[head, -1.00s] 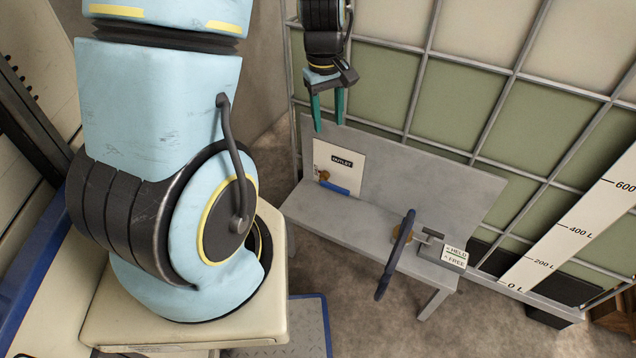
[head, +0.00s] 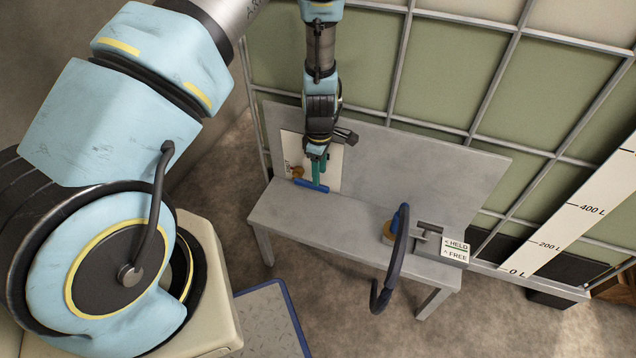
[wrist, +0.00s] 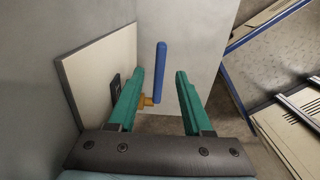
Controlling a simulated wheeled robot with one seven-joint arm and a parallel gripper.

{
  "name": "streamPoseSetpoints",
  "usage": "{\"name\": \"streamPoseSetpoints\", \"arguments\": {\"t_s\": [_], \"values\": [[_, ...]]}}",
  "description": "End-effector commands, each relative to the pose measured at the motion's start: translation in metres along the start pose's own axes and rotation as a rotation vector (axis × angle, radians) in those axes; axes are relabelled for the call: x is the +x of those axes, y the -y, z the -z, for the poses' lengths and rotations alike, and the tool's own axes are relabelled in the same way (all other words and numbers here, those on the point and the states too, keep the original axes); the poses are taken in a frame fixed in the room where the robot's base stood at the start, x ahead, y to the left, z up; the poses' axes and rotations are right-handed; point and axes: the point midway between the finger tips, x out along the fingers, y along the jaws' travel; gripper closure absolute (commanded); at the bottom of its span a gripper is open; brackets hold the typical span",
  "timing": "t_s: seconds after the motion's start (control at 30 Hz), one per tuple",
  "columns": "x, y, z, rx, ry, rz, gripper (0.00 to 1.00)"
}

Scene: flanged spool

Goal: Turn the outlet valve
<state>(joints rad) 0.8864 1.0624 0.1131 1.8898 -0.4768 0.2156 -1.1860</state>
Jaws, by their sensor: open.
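The outlet valve has a blue lever handle (head: 311,187) and a brass body (head: 297,171). It sits low on a white panel (head: 290,148) at the left end of the grey bench. In the wrist view the blue handle (wrist: 160,72) and the brass stem (wrist: 147,101) show between my two green fingers. My gripper (head: 319,178) is open, and its fingertips are at the handle in the head view. I cannot tell whether a finger touches the handle. The panel's outlet label is partly hidden by my arm.
A dark handwheel or hose loop (head: 396,250) stands at the bench's right end, beside a held/free sign (head: 455,250). The grey bench (head: 345,230) is clear in the middle. A litre scale (head: 565,225) leans at the right before the gridded tank.

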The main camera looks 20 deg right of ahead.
Motion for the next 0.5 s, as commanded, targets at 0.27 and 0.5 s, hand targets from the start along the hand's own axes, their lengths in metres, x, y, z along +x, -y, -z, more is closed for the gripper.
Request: {"name": "streamPoseSetpoints", "arguments": {"t_s": [0.27,0.5], "values": [[0.041,0.0,0.0,0.0,0.0,0.001,0.5],[0.049,0.0,0.0,0.001,0.001,0.0,0.5]]}}
